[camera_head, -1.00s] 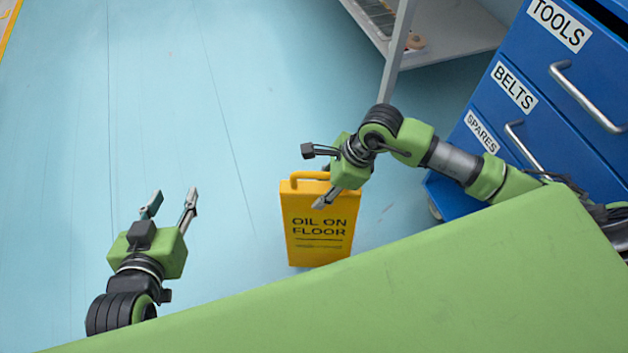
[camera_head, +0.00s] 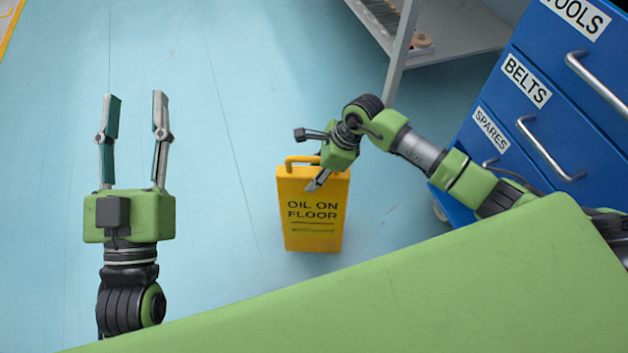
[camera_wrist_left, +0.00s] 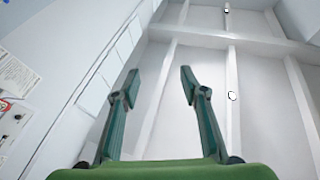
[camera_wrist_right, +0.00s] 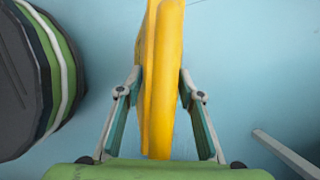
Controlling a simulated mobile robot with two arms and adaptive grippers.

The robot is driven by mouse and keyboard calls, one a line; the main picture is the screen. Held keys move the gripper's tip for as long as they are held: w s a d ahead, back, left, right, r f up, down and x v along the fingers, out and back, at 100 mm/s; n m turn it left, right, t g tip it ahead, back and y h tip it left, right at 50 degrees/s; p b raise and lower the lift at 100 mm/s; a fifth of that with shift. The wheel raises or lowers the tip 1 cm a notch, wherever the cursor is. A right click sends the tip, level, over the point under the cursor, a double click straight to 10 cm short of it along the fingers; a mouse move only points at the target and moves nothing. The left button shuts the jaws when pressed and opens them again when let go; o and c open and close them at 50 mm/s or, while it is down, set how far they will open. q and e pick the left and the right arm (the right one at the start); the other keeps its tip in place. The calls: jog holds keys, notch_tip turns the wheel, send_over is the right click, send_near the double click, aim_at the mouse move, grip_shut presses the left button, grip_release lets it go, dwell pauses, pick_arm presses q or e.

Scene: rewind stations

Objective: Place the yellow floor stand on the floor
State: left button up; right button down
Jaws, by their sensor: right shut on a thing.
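The yellow floor stand (camera_head: 313,222), lettered "OIL ON FLOOR" with a handle on top, is upright in the head view over the pale blue floor. My right gripper (camera_head: 318,178) is shut on it near its upper right edge. In the right wrist view the stand (camera_wrist_right: 161,80) is edge-on between the two fingers of the right gripper (camera_wrist_right: 160,90). I cannot tell whether its base touches the floor. My left gripper (camera_head: 134,115) is open and empty at the left; in the left wrist view its fingers (camera_wrist_left: 158,88) are spread with nothing between them.
A blue drawer cabinet (camera_head: 520,125) labelled TOOLS, BELTS and SPARES stands at the right. A grey shelf unit (camera_head: 455,38) is at the top right. The blue floor (camera_head: 225,120) left of and behind the stand is clear.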

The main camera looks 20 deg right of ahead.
aim_at(313, 200)
notch_tip(313, 200, down, 3)
jog(key=shift+w+b, duration=0.1)
jog(key=shift+b, duration=0.5)
jog(key=c, duration=1.4)
grip_release()
pick_arm(q)
jog(key=s+r+t+h, duration=0.1)
jog(key=s+r+t, duration=0.2)
jog(key=r, duration=0.3)
jog(key=shift+s+a+t, duration=0.2)
jog(key=shift+s+t, duration=0.2)
jog(key=shift+s, duration=0.15)
